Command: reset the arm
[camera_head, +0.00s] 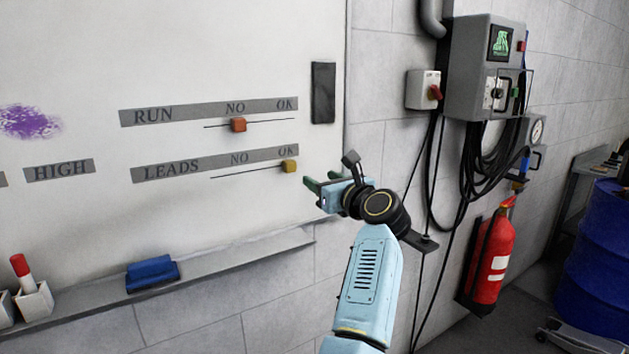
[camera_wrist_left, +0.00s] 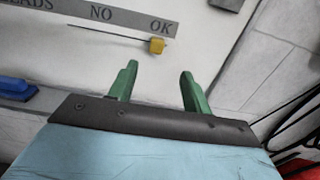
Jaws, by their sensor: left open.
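My left gripper (camera_head: 311,188) is in front of the whiteboard's lower right part, just right of and below the yellow slider (camera_head: 290,166). In the left wrist view its two green fingers (camera_wrist_left: 156,79) are apart with nothing between them. The yellow slider (camera_wrist_left: 156,45) shows there beyond the fingertips, apart from them. The slider sits at the OK end of the LEADS line. The orange slider (camera_head: 238,125) is near NO on the RUN line. My right gripper does not show.
A ledge (camera_head: 215,262) under the board holds a blue eraser (camera_head: 152,272) and a red-capped marker (camera_head: 22,268) in a white holder. To the right are a grey wall box (camera_head: 470,85), hanging black cables (camera_head: 480,150), a fire extinguisher (camera_head: 492,260) and a blue drum (camera_head: 597,265).

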